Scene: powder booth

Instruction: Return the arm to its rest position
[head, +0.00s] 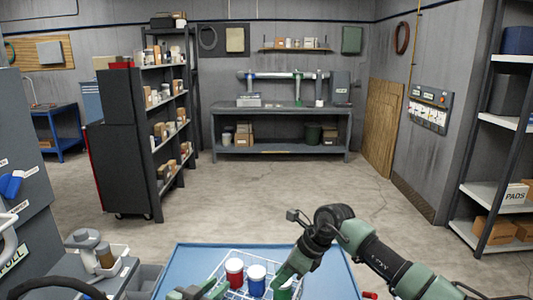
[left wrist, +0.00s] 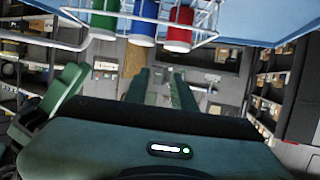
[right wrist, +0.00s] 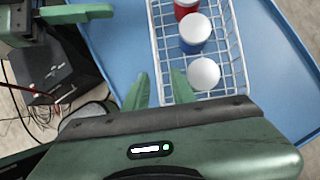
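My left gripper (left wrist: 162,85) is open and empty in the left wrist view; part of it also shows low in the head view (head: 208,290), left of the wire basket. In the head view my right arm (head: 335,225) comes in from the right, bent at the wrist, with the hand (head: 298,264) over the basket's right side. The white wire basket (right wrist: 238,50) holds a red can (head: 234,271), a blue can (head: 256,280) and a green can (left wrist: 105,18).
The basket stands on a blue tabletop (head: 335,280). A small red item (head: 369,295) lies near its right edge. A grey station with a pump-like device (head: 85,240) stands at left. Shelving (head: 490,130) is at right; a workbench (head: 280,115) is at back. The floor between is clear.

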